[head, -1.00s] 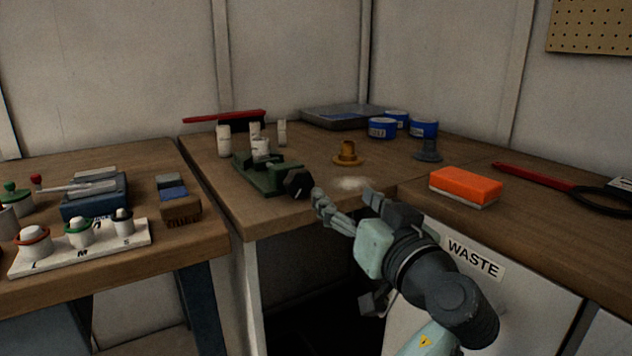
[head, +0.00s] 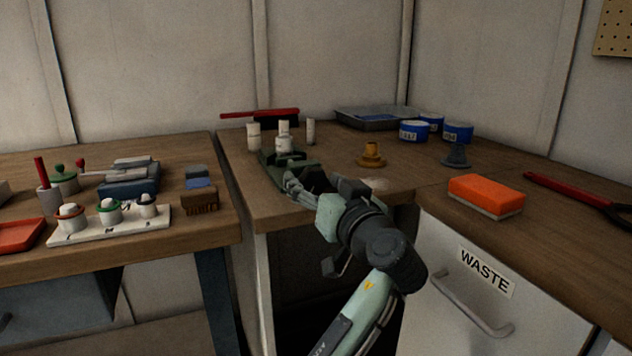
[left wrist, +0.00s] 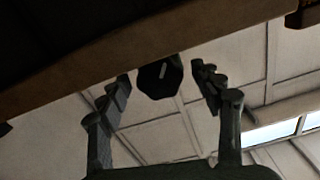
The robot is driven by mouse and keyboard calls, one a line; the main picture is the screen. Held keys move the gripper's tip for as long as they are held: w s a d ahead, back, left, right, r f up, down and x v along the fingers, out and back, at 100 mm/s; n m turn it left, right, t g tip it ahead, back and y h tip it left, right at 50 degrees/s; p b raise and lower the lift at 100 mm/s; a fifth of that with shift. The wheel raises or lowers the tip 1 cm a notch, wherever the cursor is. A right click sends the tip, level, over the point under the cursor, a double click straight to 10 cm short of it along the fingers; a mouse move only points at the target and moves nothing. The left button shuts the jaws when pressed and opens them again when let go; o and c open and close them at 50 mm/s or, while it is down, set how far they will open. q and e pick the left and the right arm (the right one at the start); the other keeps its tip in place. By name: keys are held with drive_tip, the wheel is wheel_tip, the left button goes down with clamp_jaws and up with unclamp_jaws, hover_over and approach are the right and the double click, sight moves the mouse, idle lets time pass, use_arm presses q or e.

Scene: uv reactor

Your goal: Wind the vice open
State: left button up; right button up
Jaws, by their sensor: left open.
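The green vice (head: 268,158) sits near the front left corner of the wooden bench (head: 345,145). A white cylinder (head: 283,146) stands at it; I cannot tell whether the jaws grip it. My left gripper (head: 318,186) is open in front of the vice and covers its front end in the head view. In the left wrist view, a dark many-sided knob (left wrist: 158,79) with a pale mark shows between the spread fingertips of the left gripper (left wrist: 165,78). I cannot tell whether a finger touches it. My right gripper is not in view.
White cylinders (head: 254,137) and a red-handled brush (head: 270,114) stand behind the vice. A brass piece (head: 371,155) and an orange sponge (head: 486,194) lie to the right. In the left wrist view the bench edge (left wrist: 150,35) runs close above the fingers.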

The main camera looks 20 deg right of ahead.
use_arm(q)
drive_tip(key=c, duration=1.2)
drive_tip(key=shift+o, duration=0.2)
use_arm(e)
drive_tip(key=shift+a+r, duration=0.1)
use_arm(q)
drive_tip(key=shift+n, duration=0.4)
drive_tip(key=shift+n+b, duration=0.3)
drive_tip(key=shift+n, duration=1.7)
drive_tip(key=shift+n+b, duration=0.35)
drive_tip(key=shift+n, duration=0.55)
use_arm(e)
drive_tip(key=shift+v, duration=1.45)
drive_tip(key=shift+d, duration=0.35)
use_arm(q)
drive_tip(key=shift+n, duration=0.3)
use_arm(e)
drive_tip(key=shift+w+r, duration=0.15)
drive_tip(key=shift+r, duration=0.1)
